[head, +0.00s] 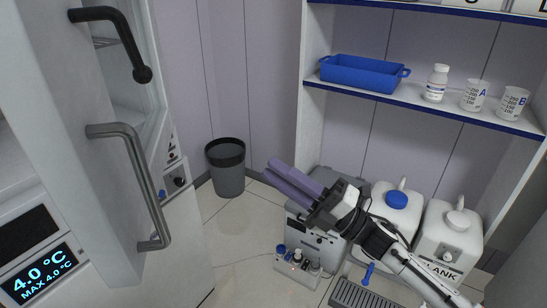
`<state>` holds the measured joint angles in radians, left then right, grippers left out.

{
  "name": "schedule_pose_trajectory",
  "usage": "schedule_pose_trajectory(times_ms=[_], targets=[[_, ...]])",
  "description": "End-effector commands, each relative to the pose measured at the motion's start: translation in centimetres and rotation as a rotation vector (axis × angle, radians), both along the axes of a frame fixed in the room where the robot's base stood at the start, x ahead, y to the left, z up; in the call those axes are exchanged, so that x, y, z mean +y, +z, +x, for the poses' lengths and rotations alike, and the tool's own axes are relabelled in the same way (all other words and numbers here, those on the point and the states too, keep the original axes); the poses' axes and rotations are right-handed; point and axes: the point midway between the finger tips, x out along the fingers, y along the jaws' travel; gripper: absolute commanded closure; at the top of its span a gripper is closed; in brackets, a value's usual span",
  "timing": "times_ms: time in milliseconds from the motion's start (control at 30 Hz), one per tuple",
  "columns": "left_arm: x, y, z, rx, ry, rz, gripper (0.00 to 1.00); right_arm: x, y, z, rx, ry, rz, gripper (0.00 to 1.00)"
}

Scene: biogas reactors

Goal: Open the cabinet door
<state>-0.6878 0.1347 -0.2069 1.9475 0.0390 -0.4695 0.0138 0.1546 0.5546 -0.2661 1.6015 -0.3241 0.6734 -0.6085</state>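I cannot tell from this angle whether the door stands ajar. My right gripper (272,169) is in the middle, well right of the grey handle and apart from it. Its two purple-grey fingers lie side by side, look shut and hold nothing. They point up and left. My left gripper is not in view.
A dark bin (227,166) stands on the floor by the back wall. A shelf unit (400,92) at right holds a blue tray (362,74), a bottle and cups. White canisters (448,235) and a grey box (304,228) stand below. Open floor lies between cabinet and box.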

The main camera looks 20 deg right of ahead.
Motion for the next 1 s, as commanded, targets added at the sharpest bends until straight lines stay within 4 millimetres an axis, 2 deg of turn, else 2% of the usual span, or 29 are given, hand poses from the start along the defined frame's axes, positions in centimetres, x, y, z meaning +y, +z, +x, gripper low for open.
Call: schedule_pose_trajectory(times_ms=[33,100,133,233,400,533,633,1000], targets=[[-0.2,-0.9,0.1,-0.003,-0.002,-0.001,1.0,-0.3,3.0,0.0,-0.206,0.043,-0.133,0.8],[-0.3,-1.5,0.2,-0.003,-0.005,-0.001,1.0,-0.7,6.4,-1.2,-0.466,0.102,-0.301,0.8],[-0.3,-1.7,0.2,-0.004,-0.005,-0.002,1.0,-1.0,7.5,-1.7,-0.567,0.125,-0.368,0.8],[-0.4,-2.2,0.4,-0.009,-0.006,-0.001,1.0,-2.5,10.1,-3.8,-0.855,0.197,-0.565,0.8],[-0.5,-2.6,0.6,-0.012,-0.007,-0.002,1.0,-5.3,12.1,-6.4,-1.154,0.285,-0.774,0.8],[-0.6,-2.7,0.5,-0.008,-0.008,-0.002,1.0,-6.3,12.6,-7.4,-1.244,0.319,-0.836,0.8],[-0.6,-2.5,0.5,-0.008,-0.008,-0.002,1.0,-5.7,12.7,-7.7,-1.261,0.331,-0.847,0.8],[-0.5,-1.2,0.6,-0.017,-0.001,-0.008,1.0,0.8,12.9,-8.1,-1.262,0.329,-0.84,0.8]])
